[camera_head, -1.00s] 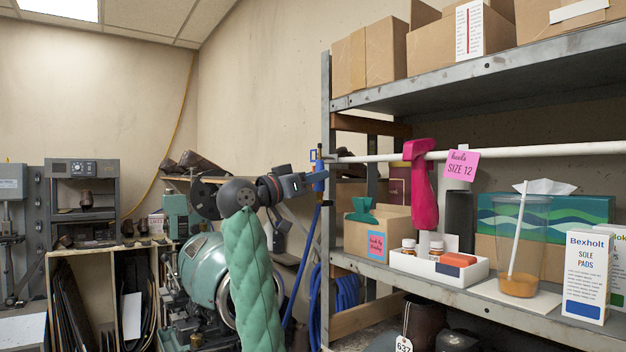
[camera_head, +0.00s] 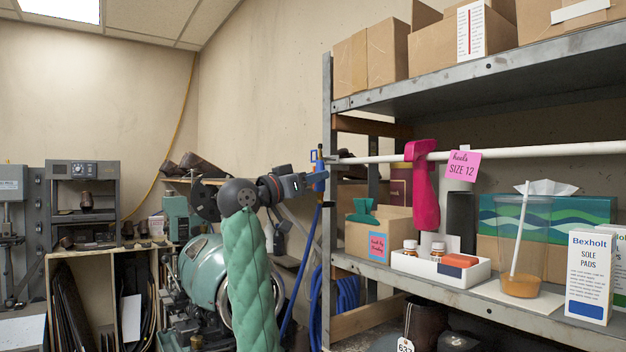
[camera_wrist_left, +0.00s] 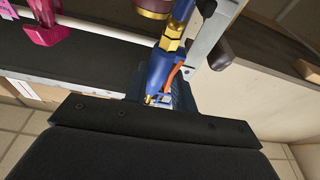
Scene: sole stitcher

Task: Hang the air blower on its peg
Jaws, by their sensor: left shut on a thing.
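In the left wrist view the blower's blue body (camera_wrist_left: 159,68), brass fittings and orange trigger show between the dark jaws (camera_wrist_left: 160,98). A blue hose (camera_head: 318,250) runs down below the blower. I cannot make out the peg clearly. My right gripper is not in view.
A metal shelf (camera_head: 460,290) fills the right, with a white rail (camera_head: 500,151) across it. The shelf post stands close to the blower. A green machine (camera_head: 200,270) stands behind my left arm.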

